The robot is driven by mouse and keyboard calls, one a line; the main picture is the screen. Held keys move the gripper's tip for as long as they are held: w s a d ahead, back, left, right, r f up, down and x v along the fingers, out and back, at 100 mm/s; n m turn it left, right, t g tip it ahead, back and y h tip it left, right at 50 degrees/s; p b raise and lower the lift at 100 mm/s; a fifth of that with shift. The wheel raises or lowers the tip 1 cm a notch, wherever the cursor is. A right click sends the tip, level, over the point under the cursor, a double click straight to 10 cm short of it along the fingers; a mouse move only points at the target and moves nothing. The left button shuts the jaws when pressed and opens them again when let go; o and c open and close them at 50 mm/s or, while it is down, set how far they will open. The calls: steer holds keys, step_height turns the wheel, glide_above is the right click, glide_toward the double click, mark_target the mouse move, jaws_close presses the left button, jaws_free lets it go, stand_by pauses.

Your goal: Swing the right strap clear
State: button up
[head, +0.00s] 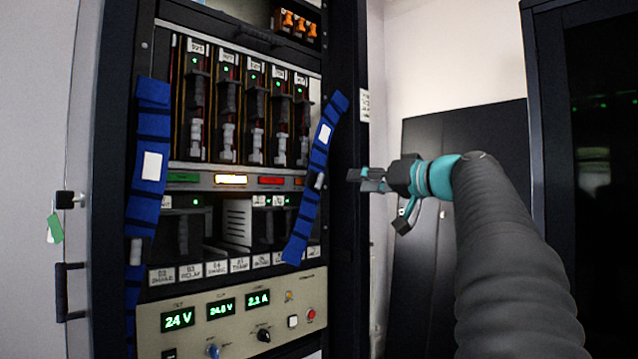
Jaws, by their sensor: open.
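The right strap (314,186) is a blue band with black cross stripes and a white label. It hangs tilted across the right side of the rack front, its top leaning right and its lower end over the lower modules. The left strap (148,190) is a similar blue band hanging near upright along the rack's left edge. My gripper (358,179) is open and empty, to the right of the right strap's middle, pointing left at it. Whether the fingertips touch the strap cannot be told; a gap shows in the picture.
The rack (345,90) holds several upper modules (228,105) with green lights and a lower power panel (225,310) reading 24 V. A key with a green tag (55,228) hangs at the left door. A dark cabinet (600,200) stands at the right.

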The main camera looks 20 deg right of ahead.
mark_target(321, 183)
steer(key=p+x, duration=0.2)
steer(key=x, duration=1)
jaws_close()
